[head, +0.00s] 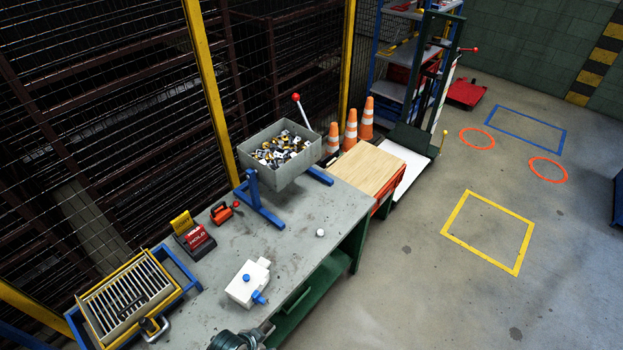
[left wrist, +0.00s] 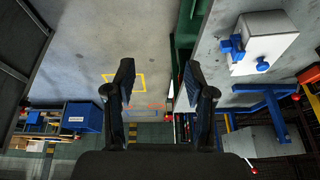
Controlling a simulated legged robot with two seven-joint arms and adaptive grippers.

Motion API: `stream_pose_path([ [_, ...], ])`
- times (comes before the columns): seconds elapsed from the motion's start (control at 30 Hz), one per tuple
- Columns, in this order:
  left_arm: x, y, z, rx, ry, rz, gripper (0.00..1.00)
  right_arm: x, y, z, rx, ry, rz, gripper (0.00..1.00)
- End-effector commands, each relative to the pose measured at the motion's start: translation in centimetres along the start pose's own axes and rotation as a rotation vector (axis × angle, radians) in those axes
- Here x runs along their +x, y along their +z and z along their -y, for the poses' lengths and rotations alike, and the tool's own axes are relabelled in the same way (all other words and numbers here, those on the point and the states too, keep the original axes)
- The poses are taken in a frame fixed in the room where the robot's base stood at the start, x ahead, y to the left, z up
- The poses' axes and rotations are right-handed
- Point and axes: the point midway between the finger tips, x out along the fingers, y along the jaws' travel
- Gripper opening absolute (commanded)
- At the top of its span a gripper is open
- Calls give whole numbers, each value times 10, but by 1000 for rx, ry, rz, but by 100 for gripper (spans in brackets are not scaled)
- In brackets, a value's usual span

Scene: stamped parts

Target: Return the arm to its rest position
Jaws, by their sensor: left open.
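My left gripper (left wrist: 158,78) shows in the left wrist view with its two dark fingers wide apart and nothing between them. Bare floor shows through the gap, and the workbench (left wrist: 217,60) lies to the right of the fingers. A dark and metallic part, seemingly of my arm, shows at the bottom edge of the head view, close to the front of the workbench (head: 215,265). I cannot make out gripper fingers there. My right gripper is in neither view.
On the bench stand a white box with blue fittings (head: 244,285), a grey bin of small parts (head: 262,178) on a blue stand, a red device (head: 196,243) and a yellow-framed slotted rack (head: 90,335). Orange cones (head: 350,131) stand behind. Floor at right is open.

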Motion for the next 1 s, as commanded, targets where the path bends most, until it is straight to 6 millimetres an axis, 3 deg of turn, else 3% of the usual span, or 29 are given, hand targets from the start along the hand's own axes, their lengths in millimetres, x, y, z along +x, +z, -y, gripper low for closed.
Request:
stream_pose_path([
  [0.4,-32,99,9,-547,-195,97,54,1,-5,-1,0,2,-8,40],
  [0.77,96,133,11,-528,-169,137,54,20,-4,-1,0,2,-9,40],
  [0.87,139,152,7,-526,-160,154,54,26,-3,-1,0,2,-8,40],
  [1.0,213,196,-5,-523,-147,184,54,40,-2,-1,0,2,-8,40],
])
